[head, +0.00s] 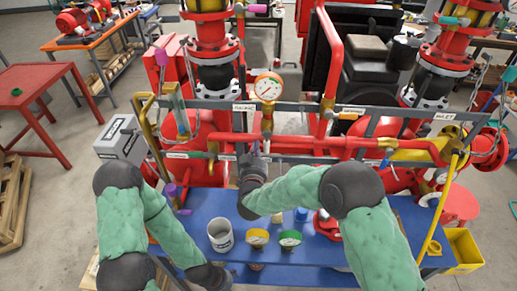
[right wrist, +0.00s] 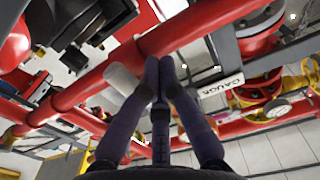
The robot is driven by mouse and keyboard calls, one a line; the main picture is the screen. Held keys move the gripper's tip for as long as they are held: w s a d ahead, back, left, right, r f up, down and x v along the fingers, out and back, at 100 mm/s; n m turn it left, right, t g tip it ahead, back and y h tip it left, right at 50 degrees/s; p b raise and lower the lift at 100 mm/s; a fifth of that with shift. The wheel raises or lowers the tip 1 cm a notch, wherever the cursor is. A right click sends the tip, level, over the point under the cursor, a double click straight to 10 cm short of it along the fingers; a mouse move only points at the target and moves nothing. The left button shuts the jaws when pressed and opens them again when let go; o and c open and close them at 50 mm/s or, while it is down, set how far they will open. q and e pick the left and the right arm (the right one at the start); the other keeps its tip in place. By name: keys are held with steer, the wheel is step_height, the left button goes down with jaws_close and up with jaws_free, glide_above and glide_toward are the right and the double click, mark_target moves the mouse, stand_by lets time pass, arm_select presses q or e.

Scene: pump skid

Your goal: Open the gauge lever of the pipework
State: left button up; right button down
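My right gripper (head: 255,150) is at the red pipework below the round white-faced gauge (head: 267,87). In the right wrist view its two dark fingers (right wrist: 159,65) are drawn together at the tips. A pale grey cylindrical grip (right wrist: 123,80), possibly the lever's handle, lies against or behind the left finger; I cannot tell if it is held. A white gauge label (right wrist: 221,85) is on the grey rail to the right of the fingers. In the head view the lever is hidden by my gripper. My left gripper (head: 213,277) is low over the blue bench, its fingers not clear.
A red pipe (right wrist: 195,28) runs close behind the fingers. The blue bench (head: 195,209) holds a grey-white bucket (head: 220,235), a yellow gauge (head: 257,238) and a green gauge (head: 290,239). A yellow bar (head: 442,205) stands at the right. Open floor lies at the left.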

steer(key=s, duration=0.9)
steer(key=shift+a, duration=0.3)
stand_by(0.6)
